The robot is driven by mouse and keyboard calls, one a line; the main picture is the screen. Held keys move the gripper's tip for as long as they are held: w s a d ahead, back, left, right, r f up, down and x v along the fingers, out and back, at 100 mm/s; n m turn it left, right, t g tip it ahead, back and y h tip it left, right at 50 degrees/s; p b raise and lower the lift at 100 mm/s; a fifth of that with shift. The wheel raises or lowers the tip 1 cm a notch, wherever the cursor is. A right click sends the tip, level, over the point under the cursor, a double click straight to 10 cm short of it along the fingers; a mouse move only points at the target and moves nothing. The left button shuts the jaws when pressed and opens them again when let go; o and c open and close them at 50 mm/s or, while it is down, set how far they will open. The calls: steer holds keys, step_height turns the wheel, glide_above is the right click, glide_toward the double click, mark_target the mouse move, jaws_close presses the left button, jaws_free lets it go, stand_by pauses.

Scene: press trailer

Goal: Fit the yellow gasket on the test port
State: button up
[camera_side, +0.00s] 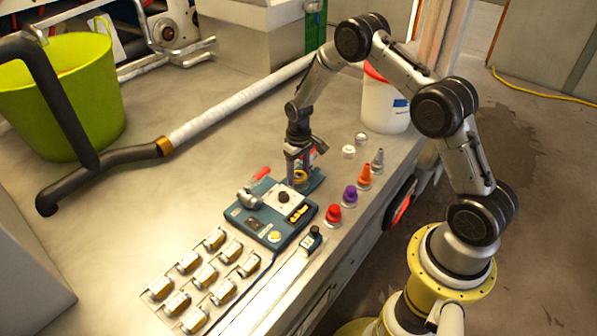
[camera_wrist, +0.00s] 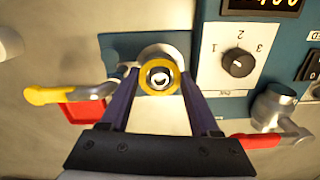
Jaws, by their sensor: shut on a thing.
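The yellow gasket (camera_wrist: 174,77) is a small ring between the fingertips of my gripper (camera_wrist: 157,82) in the wrist view. My gripper is shut on it. The metal test port (camera_wrist: 159,50) shows behind the ring, and a round metal end shows through its hole. The ring looks roughly lined up with the port; I cannot tell whether it is around the port or still above it. In the side view my gripper (camera_side: 299,172) points down at the far end of the blue panel (camera_side: 262,222), with the gasket (camera_side: 300,178) small between its fingers. The port is mostly hidden there.
A yellow-handled valve (camera_wrist: 65,95) lies left of the port, a red-handled valve (camera_wrist: 275,125) and a dial (camera_wrist: 237,63) right of it. Red (camera_side: 333,214), purple (camera_side: 350,195) and orange (camera_side: 365,176) fittings stand beside the panel. A white bucket (camera_side: 382,108) stands behind.

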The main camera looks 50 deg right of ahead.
steer(key=shift+f, duration=0.45)
steer(key=o, duration=0.5)
steer(key=shift+o, duration=0.2)
steer(key=shift+r, duration=0.1)
step_height(320, 180, up, 11)
stand_by(0.8)
step_height(320, 180, up, 9)
stand_by(0.9)
